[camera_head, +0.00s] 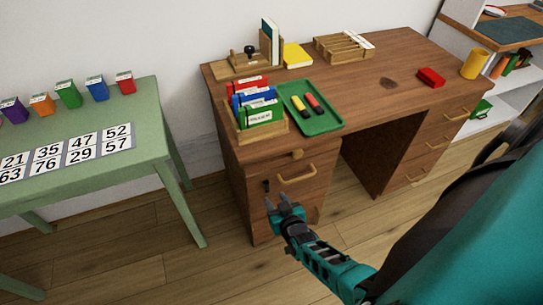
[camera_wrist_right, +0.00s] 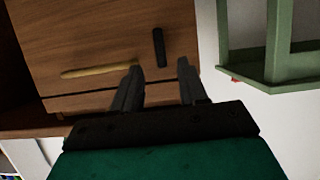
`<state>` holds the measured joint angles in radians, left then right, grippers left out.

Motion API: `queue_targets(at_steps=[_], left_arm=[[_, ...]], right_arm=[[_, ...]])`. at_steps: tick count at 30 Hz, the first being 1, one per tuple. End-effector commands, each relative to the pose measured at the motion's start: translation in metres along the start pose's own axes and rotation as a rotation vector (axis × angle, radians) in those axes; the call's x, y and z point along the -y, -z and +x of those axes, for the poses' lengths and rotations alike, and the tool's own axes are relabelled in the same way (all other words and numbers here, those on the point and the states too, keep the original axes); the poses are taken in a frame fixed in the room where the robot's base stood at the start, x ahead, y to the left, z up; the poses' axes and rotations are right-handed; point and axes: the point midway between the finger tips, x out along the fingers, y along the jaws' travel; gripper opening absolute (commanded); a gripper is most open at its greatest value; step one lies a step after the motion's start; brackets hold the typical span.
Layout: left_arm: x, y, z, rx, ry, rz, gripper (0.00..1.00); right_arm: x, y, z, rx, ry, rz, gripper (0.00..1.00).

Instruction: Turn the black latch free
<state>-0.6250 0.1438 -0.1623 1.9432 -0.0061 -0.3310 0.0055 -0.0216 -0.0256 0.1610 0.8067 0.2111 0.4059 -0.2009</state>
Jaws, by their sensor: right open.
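The black latch (camera_head: 266,186) is a small dark bar on the left part of the desk's drawer front, left of a brass handle (camera_head: 297,174). In the right wrist view the latch (camera_wrist_right: 159,47) stands nearly upright in the picture, beyond the fingertips. My right gripper (camera_head: 285,200) is open and empty, just below and in front of the latch in the head view. Its two dark fingers (camera_wrist_right: 160,68) point at the drawer front, with the latch lying between their lines. I cannot tell whether they touch it. My left gripper is not in view.
The wooden desk (camera_head: 360,75) carries a green tray (camera_head: 322,124), a book box and a wooden rack. A green table (camera_head: 150,105) with number cards and small coloured boxes stands left, with a gap of floor between.

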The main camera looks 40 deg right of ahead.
Motion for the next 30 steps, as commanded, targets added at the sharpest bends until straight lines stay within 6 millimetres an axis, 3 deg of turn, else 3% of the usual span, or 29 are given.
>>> queue_targets(at_steps=[1, 5, 9, 16, 30], left_arm=[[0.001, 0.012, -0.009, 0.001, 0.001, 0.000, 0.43], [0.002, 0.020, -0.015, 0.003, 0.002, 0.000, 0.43], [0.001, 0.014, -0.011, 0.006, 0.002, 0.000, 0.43], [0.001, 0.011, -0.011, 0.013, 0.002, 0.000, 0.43], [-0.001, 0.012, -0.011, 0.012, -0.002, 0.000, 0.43]], right_arm=[[0.000, 0.006, -0.015, 0.003, 0.000, 0.000, 0.43], [0.000, 0.003, -0.044, 0.003, 0.000, 0.001, 0.43], [0.000, -0.001, -0.055, -0.001, 0.000, 0.000, 0.43], [0.000, 0.000, -0.064, -0.001, 0.000, 0.000, 0.43], [0.000, 0.000, -0.065, -0.001, 0.000, 0.000, 0.43]])
